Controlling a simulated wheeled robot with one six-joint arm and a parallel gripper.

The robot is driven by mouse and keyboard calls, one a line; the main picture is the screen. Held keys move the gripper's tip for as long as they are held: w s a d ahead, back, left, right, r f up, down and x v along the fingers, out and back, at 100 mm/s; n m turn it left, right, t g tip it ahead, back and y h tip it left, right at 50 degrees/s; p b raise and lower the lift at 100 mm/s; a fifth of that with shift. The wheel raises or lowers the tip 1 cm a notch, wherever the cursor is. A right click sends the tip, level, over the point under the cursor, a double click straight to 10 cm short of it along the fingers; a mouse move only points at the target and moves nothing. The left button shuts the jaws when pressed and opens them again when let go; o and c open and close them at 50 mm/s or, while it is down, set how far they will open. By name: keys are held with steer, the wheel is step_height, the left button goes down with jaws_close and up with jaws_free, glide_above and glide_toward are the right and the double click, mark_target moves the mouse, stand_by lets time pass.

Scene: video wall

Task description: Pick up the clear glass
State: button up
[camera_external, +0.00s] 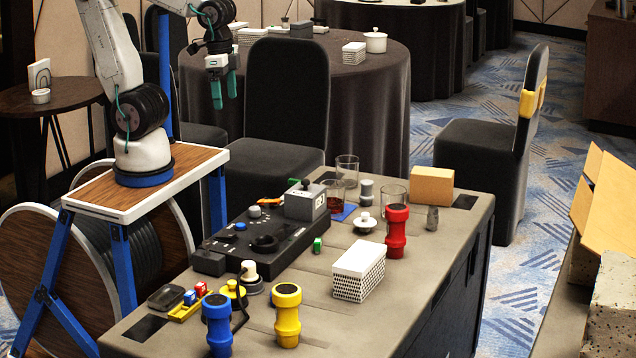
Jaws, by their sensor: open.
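A clear glass (347,170) stands upright at the far end of the grey cabinet top. A second clear glass (393,197) stands to its right, partly hidden by a red flashlight-like object. Between and nearer, a glass with dark red content (333,196) stands by a blue square. My gripper (224,100) has two teal fingers pointing down, apart, with nothing between them. It hangs high at the upper left in the picture, well apart from the glasses.
A black control panel (262,241) with a grey box (305,203) lies left of the glasses. A red flashlight-like object (397,232), a white lidded dish (364,222) and an orange-tan block (432,186) stand close by. A patterned white box (359,270) is nearer. The front right top is clear.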

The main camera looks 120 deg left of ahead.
steer(key=w+a+f+n, duration=0.3)
steer(key=w+a+f, duration=0.2)
steer(key=w, duration=0.5)
steer(key=n+g, duration=0.1)
steer(key=n, duration=0.6)
glide_above(332, 200)
steer(key=s+a, duration=0.1)
steer(key=a, duration=0.2)
step_height(332, 200, down, 20)
step_height(332, 200, down, 8)
steer(key=shift+s+r, duration=0.1)
steer(key=shift+s, duration=0.05)
steer(key=c, duration=1.3)
